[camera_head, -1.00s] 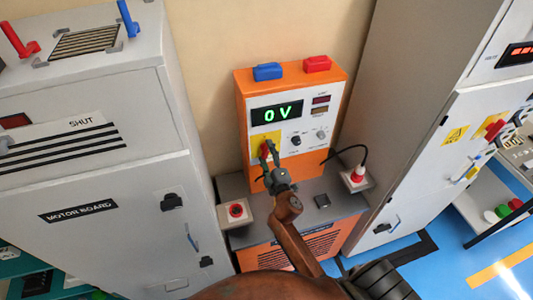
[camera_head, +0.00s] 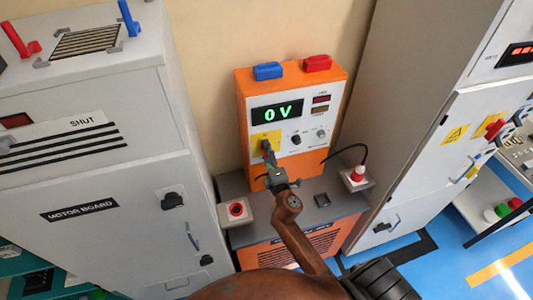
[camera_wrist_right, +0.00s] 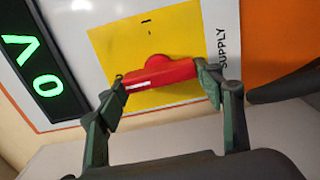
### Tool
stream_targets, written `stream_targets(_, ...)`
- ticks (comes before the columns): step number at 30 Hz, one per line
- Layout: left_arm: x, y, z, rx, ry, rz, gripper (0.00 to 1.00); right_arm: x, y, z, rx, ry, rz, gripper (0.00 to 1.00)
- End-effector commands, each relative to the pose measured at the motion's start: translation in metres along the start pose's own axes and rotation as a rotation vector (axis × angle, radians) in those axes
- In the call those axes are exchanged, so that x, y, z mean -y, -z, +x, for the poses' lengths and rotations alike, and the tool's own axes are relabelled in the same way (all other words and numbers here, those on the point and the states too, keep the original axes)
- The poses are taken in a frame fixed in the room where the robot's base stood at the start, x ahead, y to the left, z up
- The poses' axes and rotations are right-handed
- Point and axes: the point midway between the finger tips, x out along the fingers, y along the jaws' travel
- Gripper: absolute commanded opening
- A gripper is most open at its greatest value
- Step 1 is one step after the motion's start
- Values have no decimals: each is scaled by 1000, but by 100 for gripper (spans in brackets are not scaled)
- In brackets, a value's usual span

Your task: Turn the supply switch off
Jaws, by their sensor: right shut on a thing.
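The supply switch is a red handle (camera_wrist_right: 160,75) on a yellow plate (camera_wrist_right: 185,35), with the word SUPPLY printed beside it in the wrist view. The handle's white-striped end points towards the display, near a small dark mark I cannot read. My right gripper (camera_head: 268,150) is at the switch on the orange supply unit (camera_head: 245,125). In the wrist view the right gripper (camera_wrist_right: 164,84) has one finger against each end of the handle. In the head view the gripper hides most of the handle. The green display (camera_head: 277,112) reads 0 V. My left gripper is out of view.
The grey motor board cabinet (camera_head: 100,185) stands left, another grey cabinet (camera_head: 430,150) right. Blue and red terminals sit on top of the unit.

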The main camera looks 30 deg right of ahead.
Motion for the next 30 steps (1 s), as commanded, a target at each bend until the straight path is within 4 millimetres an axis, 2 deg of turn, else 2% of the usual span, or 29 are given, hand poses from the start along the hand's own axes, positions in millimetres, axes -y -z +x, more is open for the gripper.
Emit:
stream_targets(3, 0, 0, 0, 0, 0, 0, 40, 0, 1, 0, -1, -1, -6, 37)
stream_targets(4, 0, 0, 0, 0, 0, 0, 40, 0, 1, 0, -1, -1, -6, 63)
stream_targets(11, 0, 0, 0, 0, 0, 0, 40, 0, 0, 0, 0, 0, -4, 79)
stream_targets(22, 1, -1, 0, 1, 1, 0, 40, 1, 0, -5, 1, 2, -2, 79)
stream_targets(26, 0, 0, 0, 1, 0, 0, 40, 2, 0, -23, 1, 3, -2, 79)
stream_targets(30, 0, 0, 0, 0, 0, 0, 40, 2, -1, -52, 1, 4, -1, 79)
